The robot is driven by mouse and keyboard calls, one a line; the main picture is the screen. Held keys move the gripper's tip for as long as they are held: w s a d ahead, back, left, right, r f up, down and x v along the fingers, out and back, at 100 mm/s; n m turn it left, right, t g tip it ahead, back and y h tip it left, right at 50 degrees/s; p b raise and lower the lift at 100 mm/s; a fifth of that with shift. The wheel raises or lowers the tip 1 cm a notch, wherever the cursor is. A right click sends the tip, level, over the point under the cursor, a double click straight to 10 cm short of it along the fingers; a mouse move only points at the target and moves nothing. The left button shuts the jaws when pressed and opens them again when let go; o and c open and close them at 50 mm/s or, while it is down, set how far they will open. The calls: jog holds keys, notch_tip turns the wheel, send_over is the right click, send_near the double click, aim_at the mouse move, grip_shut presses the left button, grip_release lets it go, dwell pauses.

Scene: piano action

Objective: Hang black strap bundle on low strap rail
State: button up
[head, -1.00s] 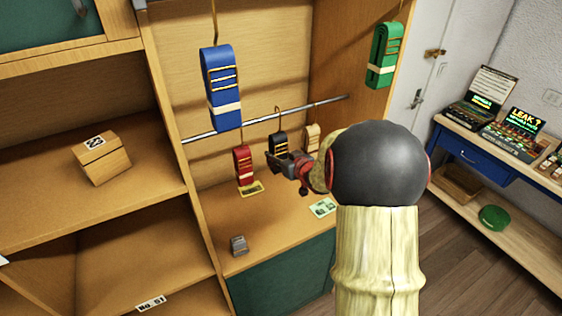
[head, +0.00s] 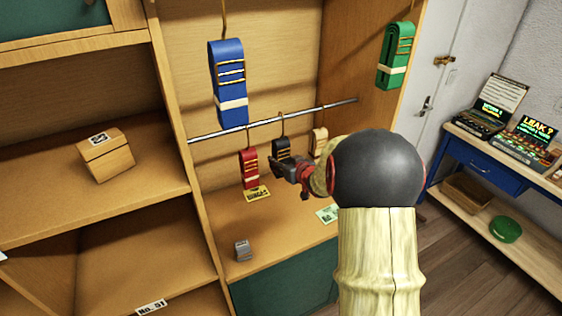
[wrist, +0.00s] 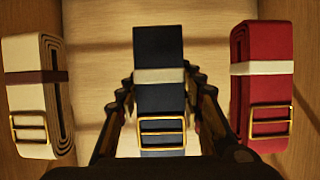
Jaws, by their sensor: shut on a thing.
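The black strap bundle (head: 282,147) is between the red and cream bundles, just below the low strap rail (head: 240,128). A hook shows above it at the rail; I cannot tell whether the rail bears its weight. In the wrist view the black bundle (wrist: 160,95) is upright, with a pale band and gold buckle, between my fingers. My gripper (head: 287,168) is shut on its lower part; the wrist view also shows my gripper (wrist: 160,115). The hook is outside the wrist view.
A red bundle (head: 249,166) hangs left and a cream bundle (head: 319,142) right, both close by. Blue (head: 228,85) and green (head: 395,58) bundles hang higher. A small grey block (head: 242,250) and cards lie on the shelf below.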

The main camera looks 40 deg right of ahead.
jog(key=o, duration=1.4)
jog(key=shift+s, duration=0.1)
jog(key=v, duration=1.1)
jog(key=shift+s+a+r, duration=0.15)
jog(key=shift+s+a, duration=0.05)
jog(key=shift+s, duration=0.15)
